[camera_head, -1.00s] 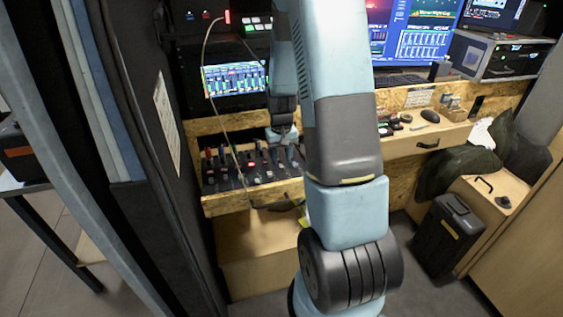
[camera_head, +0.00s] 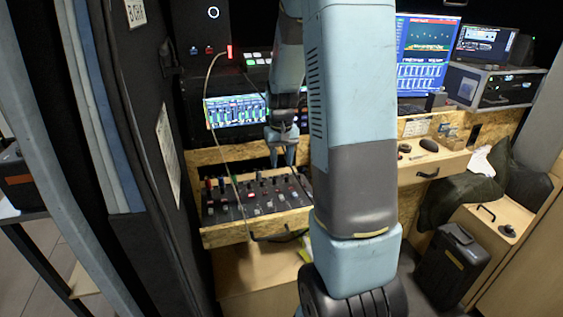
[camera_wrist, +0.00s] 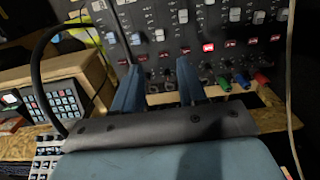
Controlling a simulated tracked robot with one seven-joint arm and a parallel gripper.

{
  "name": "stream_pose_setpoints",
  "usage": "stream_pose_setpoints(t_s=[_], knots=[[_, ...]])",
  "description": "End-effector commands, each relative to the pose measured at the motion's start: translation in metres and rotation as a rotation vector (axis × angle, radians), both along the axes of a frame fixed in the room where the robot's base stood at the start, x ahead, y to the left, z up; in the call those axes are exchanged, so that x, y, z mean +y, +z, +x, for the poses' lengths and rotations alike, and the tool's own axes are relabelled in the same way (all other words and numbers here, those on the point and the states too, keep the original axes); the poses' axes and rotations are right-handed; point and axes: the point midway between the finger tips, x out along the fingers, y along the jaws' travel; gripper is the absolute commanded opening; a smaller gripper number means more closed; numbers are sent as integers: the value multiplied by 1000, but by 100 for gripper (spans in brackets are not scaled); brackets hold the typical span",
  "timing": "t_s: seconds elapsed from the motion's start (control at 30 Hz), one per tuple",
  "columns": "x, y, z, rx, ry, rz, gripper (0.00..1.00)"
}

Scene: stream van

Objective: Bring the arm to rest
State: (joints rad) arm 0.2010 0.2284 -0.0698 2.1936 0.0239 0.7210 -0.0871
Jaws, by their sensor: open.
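My gripper (camera_head: 283,148) is at the end of my blue and grey arm, in front of the desk and above the back part of a drawer panel of knobs and switches (camera_head: 252,204). Its two blue fingers point down in the head view. In the wrist view my gripper (camera_wrist: 158,88) shows two blue fingers apart, with nothing between them. Behind the fingers is a dark panel with rows of switches and a lit red button (camera_wrist: 208,47). Whether the fingertips touch anything cannot be told.
A small screen (camera_head: 236,110) stands behind the drawer, with a cable hanging over it. Monitors (camera_head: 427,52) and a grey computer case (camera_head: 495,87) are at the right. A dark partition (camera_head: 150,150) stands close on the left. A black case (camera_head: 452,262) is on the floor at right.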

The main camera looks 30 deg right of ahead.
Motion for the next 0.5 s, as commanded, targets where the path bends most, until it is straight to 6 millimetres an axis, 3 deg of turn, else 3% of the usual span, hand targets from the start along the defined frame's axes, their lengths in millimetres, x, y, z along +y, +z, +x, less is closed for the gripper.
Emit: stream_pose_setpoints(t_s=[0.33, 0.5], knots=[[0, 1, 0, -2, 0, 0, 42], [9, 22, -8, -32, 11, -4, 42]])
